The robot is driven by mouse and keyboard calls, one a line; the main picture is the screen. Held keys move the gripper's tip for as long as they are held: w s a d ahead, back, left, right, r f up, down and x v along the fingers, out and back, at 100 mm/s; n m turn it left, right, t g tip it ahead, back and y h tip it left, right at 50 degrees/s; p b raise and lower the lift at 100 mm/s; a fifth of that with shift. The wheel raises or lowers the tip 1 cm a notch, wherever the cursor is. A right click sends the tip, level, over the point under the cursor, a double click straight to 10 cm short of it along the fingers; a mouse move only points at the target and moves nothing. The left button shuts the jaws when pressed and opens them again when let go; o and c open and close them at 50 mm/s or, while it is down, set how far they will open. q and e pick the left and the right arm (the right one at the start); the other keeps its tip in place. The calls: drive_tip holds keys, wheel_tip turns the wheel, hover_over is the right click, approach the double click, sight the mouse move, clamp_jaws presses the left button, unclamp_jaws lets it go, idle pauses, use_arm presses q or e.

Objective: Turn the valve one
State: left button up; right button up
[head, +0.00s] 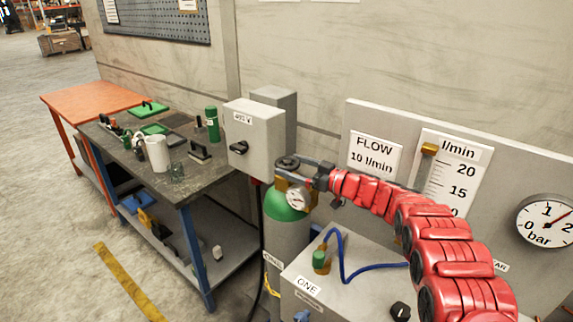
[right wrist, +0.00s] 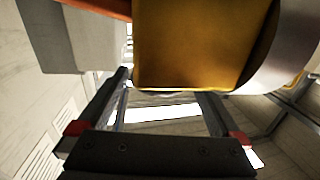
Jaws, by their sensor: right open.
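The gas cylinder (head: 287,238), labelled ONE, has a green shoulder, a brass valve with a dark round handwheel (head: 287,161), and a small round gauge (head: 297,199). My right gripper (head: 300,169) is at the handwheel, its dark fingers reaching left at the valve's height and partly covering it. In the right wrist view, the open fingers (right wrist: 165,88) stand apart with a large brass-yellow body (right wrist: 190,42) just beyond and between them. Whether the fingers touch the handwheel cannot be told. My left gripper is not in view.
A grey electrical box (head: 256,135) is on the wall just left of the valve. A workbench (head: 112,142) with tools stands left. A light box (head: 340,275) labelled ONE, with a blue hose (head: 375,267), is below my red arm. A flow panel (head: 400,118) and bar gauge (head: 546,221) are right.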

drive_tip(key=shift+x, duration=1.2)
